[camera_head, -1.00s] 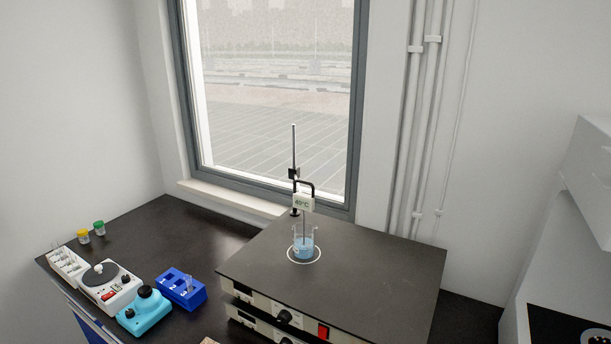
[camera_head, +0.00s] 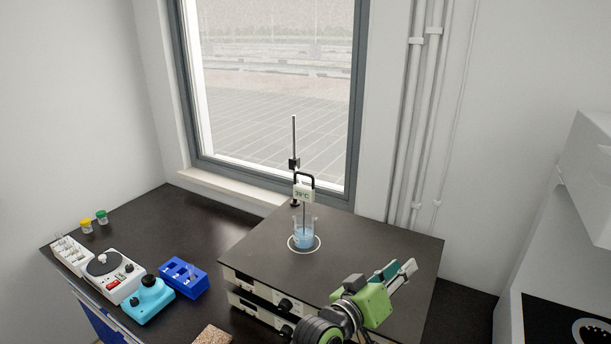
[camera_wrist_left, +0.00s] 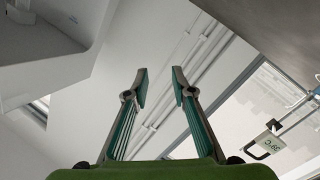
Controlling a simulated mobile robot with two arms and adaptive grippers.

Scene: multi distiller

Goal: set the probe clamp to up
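The probe clamp (camera_head: 294,163) is a small black block on a thin upright rod behind the beaker. A pale display box (camera_head: 304,192) with a black handle hangs beside the rod, and its thin probe reaches down into the glass beaker (camera_head: 303,236) of blue liquid. The box also shows at the right of the left wrist view (camera_wrist_left: 268,143), with its black handle. My left gripper (camera_head: 401,272) is over the front right of the hotplate, apart from the clamp. In the left wrist view its fingers (camera_wrist_left: 160,86) are spread and empty. My right gripper is not in view.
The beaker stands in a white ring on the dark hotplate top (camera_head: 370,240). To the left on the bench are a blue rack (camera_head: 184,280), a turquoise device (camera_head: 147,300), a white device (camera_head: 112,277) and small capped jars. The window (camera_head: 275,100) is behind the rod.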

